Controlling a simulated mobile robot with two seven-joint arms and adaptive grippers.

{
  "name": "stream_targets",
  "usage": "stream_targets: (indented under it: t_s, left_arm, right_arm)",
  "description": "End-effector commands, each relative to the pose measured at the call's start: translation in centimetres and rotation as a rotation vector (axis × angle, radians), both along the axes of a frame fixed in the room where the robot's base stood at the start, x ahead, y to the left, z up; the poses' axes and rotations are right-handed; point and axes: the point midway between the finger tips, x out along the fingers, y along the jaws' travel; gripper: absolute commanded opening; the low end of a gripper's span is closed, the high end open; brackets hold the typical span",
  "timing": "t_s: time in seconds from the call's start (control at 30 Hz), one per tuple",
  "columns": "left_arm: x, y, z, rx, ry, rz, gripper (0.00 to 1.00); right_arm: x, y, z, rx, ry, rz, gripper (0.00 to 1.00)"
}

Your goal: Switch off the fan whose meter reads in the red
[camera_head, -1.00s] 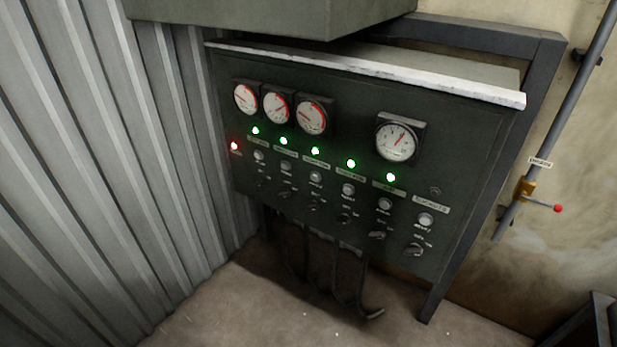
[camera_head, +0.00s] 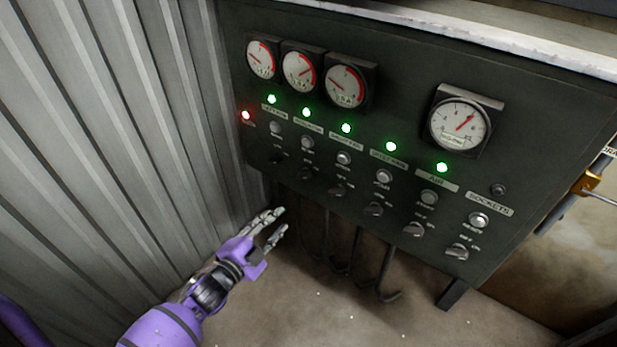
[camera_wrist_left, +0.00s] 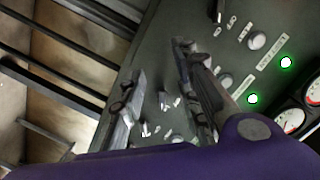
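Three small dial meters with red arcs sit at the panel's upper left: the left meter (camera_head: 262,60), the middle meter (camera_head: 300,69) and the right meter (camera_head: 347,83). The middle needle points up and right toward its red arc; the other two point left, away from it. Below is a row of rotary switches, including the first switch (camera_head: 276,158), second switch (camera_head: 306,174) and third switch (camera_head: 337,190). Label text is mostly too small to read. My left gripper (camera_head: 281,223) is open and empty, below and left of the switches. My right gripper is not in view.
The dark control panel (camera_head: 560,135) also carries an air gauge (camera_head: 458,125), a red lamp (camera_head: 246,115), several green lamps and grey buttons. Cables hang below it. A corrugated wall (camera_head: 110,130) stands close on the left. A valve (camera_head: 588,184) is at the right.

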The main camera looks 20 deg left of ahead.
Motion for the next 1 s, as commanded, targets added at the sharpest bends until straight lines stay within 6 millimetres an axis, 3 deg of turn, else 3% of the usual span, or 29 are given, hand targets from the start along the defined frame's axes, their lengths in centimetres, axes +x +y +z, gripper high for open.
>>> stream_targets:
  t_s: [0.03, 0.1, 0.3, 0.7, 1.0]
  left_arm:
    - [2.0, 0.0, 1.0, 0.047, -0.054, -0.032, 0.30]
    - [3.8, 0.0, 2.5, 0.092, -0.111, -0.061, 0.30]
    - [6.3, -0.4, 4.4, 0.135, -0.175, -0.091, 0.30]
    - [11.8, -2.4, 4.4, 0.134, -0.173, -0.090, 0.30]
    - [12.9, -2.8, 4.3, 0.133, -0.171, -0.089, 0.30]
  right_arm:
    - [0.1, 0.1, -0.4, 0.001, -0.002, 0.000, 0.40]
    - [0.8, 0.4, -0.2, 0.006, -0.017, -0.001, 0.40]
    - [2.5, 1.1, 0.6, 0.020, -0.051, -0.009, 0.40]
    - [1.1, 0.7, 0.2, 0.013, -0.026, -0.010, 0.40]
    - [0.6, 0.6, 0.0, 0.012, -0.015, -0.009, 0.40]
